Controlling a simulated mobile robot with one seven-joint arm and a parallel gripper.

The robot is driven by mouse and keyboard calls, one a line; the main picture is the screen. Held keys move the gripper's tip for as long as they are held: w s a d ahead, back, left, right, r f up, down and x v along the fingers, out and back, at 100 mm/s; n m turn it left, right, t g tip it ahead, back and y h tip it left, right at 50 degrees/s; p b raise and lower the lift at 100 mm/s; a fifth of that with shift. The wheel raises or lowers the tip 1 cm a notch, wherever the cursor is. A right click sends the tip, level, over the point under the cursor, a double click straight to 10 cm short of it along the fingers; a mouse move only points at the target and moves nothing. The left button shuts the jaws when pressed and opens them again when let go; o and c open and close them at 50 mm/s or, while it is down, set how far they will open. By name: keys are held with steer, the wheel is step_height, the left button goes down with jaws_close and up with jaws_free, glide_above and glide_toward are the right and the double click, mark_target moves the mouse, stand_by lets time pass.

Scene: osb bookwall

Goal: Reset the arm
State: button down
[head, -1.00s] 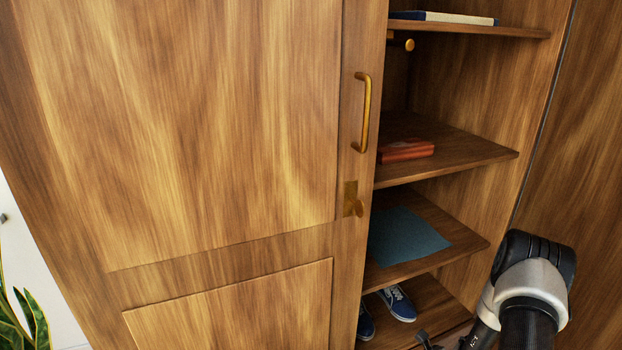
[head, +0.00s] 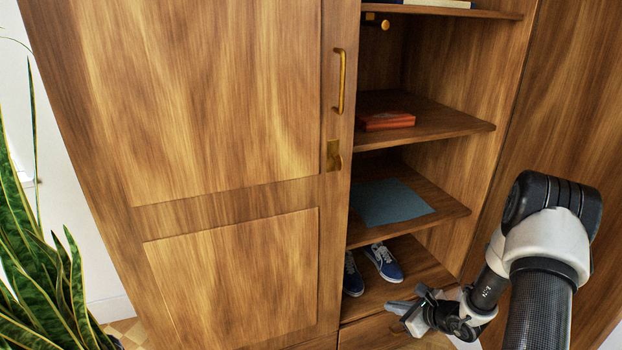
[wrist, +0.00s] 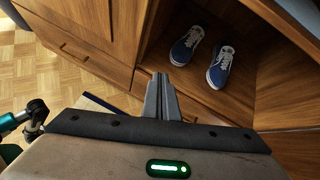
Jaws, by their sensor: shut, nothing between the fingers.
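My gripper (head: 402,308) is at the lower right of the head view, in front of the wardrobe's bottom shelf, with its fingers together and empty. In the wrist view my gripper (wrist: 161,90) points toward the open compartment, its two grey fingers side by side. A pair of blue shoes with white laces (head: 382,262) stands on the bottom shelf, just beyond the fingertips. The shoes also show in the wrist view (wrist: 187,46). The fingers look apart from the shoes. My arm comes in from the right side of the head view.
The wooden wardrobe has a shut left door (head: 225,110) with a brass handle (head: 339,80). Its open section holds a blue cloth or sheet (head: 390,202) and a red box (head: 386,120) on shelves. A drawer (head: 375,332) lies below. A plant (head: 45,270) stands at left.

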steer(key=a+r+n+g+y, duration=0.1)
steer(key=a+r+n, duration=0.3)
steer(key=r, duration=0.4)
steer(key=a+r+n+g+y, duration=0.1)
steer(key=a+r+n, duration=0.25)
steer(key=r, duration=0.45)
steer(key=s+a+r+n+g, duration=0.2)
steer(key=s+a+r+n, duration=0.6)
steer(key=r, duration=0.3)
steer(key=s+d+r+n+h, duration=0.2)
steer(key=s+r+n, duration=0.2)
steer(key=s, duration=0.3)
steer(key=s+d+r+n+t+h, duration=0.1)
steer(key=s+d+r+n+h, duration=0.2)
steer(key=s, duration=0.4)
steer(key=s+d+r+n+h, duration=0.1)
steer(key=s+r+n+h, duration=0.1)
steer(key=s+r+n, duration=0.4)
step_height(320, 180, up, 22)
steer(key=m+p, duration=0.1)
steer(key=p, duration=2.2)
steer(key=shift+s, duration=0.4)
steer(key=shift+m, duration=0.25)
